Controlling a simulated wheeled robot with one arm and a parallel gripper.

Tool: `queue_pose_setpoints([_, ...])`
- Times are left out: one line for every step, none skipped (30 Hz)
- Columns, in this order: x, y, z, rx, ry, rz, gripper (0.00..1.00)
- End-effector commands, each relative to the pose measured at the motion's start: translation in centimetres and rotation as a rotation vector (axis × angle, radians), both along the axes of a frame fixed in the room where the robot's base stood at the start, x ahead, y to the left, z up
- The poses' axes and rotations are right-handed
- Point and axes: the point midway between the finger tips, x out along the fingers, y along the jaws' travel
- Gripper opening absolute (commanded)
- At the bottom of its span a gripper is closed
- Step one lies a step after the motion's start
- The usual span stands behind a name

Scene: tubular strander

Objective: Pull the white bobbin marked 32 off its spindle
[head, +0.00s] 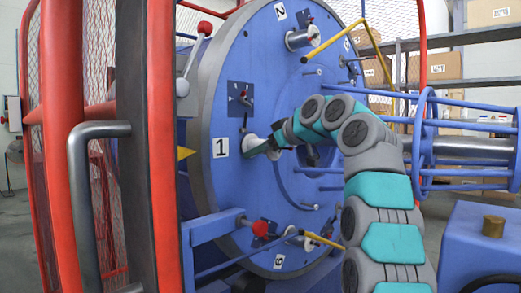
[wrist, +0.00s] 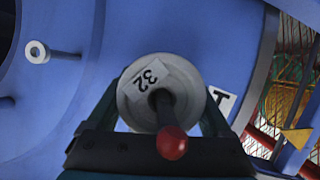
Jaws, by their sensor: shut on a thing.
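The white bobbin (wrist: 136,108) bears the label 32 on its end face in the wrist view. It sits around a dark spindle (wrist: 165,104) that ends in a red ball knob (wrist: 171,143) pointing toward the wrist camera. My gripper (wrist: 160,96) is shut on the bobbin, with one finger on each side of it. In the head view, my gripper (head: 262,148) reaches the bobbin (head: 250,141) on the blue disc, right of the plate marked 1. The gripper hides much of the bobbin there.
The large blue disc (head: 222,92) carries other spindles, including one with a bobbin (head: 303,38) near plate 2. A red guard frame (head: 163,150) stands at left. Yellow-tipped rods (head: 325,241) stick out below and above my arm. Blue bars (head: 470,107) run at right.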

Motion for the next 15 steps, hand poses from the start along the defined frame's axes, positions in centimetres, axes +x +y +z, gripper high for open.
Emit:
queue_pose_setpoints([-0.1,-0.2,-0.1,0.001,-0.001,-0.001,0.0])
queue_pose_setpoints([-0.2,-0.3,-0.1,0.001,-0.001,-0.001,0.0])
queue_pose_setpoints([-0.3,-0.5,-0.1,0.001,-0.001,-0.001,0.0])
queue_pose_setpoints([-0.4,-0.6,-0.1,0.001,-0.001,-0.001,0.0])
queue_pose_setpoints([-0.5,-0.7,-0.1,0.001,-0.001,-0.002,0.0])
queue_pose_setpoints([-0.6,-0.9,-0.1,0.001,-0.001,-0.002,0.0])
queue_pose_setpoints([-0.7,-1.0,-0.1,0.001,-0.001,-0.002,0.0])
queue_pose_setpoints([-0.7,-1.1,-0.1,0.001,-0.001,-0.002,0.0])
queue_pose_setpoints([-0.9,-1.2,-0.1,0.001,-0.002,-0.001,0.0])
queue_pose_setpoints([-0.9,-1.3,-0.1,0.001,-0.002,-0.001,0.0])
queue_pose_setpoints([-1.0,-1.4,-0.1,0.001,-0.002,-0.001,0.0])
queue_pose_setpoints([-1.1,-1.6,-0.1,0.001,-0.002,-0.001,0.0])
queue_pose_setpoints([-1.2,-1.7,-0.1,0.001,-0.003,-0.002,0.0])
queue_pose_setpoints([-1.3,-1.8,-0.1,0.001,-0.003,-0.002,0.0])
queue_pose_setpoints([-1.4,-1.9,-0.1,0.001,-0.003,-0.002,0.0])
